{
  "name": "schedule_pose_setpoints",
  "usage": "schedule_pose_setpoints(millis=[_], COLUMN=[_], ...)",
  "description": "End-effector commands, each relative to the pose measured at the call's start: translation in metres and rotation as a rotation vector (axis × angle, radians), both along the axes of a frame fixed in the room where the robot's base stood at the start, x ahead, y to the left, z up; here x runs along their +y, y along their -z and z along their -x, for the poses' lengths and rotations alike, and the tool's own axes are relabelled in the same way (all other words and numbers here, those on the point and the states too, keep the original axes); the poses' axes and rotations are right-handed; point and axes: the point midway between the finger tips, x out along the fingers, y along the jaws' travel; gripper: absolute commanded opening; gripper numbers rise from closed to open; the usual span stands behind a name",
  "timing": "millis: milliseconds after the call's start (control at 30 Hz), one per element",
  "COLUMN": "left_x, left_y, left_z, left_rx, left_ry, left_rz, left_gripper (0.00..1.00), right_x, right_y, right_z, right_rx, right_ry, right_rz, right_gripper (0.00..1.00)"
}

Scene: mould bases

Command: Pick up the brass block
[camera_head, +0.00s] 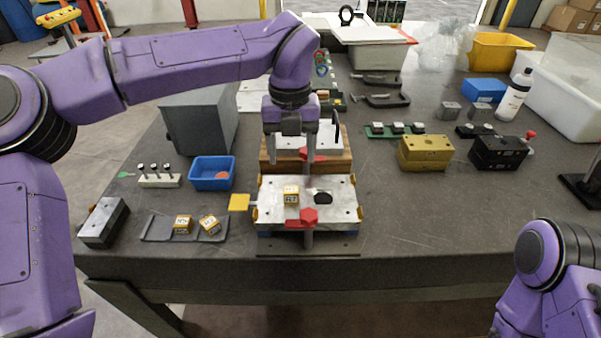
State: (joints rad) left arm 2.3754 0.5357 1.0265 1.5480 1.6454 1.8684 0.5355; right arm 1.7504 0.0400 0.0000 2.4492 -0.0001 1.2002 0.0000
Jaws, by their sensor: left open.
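A small brass block (291,194) with dark markings sits on the pale metal plate of the near mould base (334,185), left of a dark opening. Two similar marked brass blocks, one straight (183,224) and one turned (210,225), sit on a dark tray at the left. A larger brass-coloured block (425,153) stands at the right. My left gripper (291,157) points down, open and empty, above the back of the mould base and behind the brass block on it. My right gripper is out of view; only part of its arm shows.
A blue bin (212,173), a grey box (200,125) and a steel block (103,222) are at left. The table's right front is clear.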

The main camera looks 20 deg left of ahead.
Motion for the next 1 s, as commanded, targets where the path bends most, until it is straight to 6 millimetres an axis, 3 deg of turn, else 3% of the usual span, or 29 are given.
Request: schedule_pose_setpoints(millis=[367,600,900,967,1000], left_x=[0.000,0.000,-0.001,-0.001,-0.001], left_y=[0.052,0.094,0.105,0.105,0.105], left_z=[0.003,0.005,0.005,0.005,0.005], left_rx=[0.000,0.004,0.001,0.001,0.001], left_ry=[0.003,0.001,0.001,0.001,0.001], left_rz=[0.000,-0.001,0.001,0.001,0.001], left_gripper=[0.66,0.66,0.66,0.50,0.37], right_x=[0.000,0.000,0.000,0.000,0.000], right_y=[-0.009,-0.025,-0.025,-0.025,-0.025], right_z=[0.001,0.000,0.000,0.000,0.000], right_rx=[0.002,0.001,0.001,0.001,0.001], right_ry=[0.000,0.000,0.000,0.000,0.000], right_rz=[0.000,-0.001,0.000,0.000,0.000], right_gripper=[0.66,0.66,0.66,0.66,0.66])
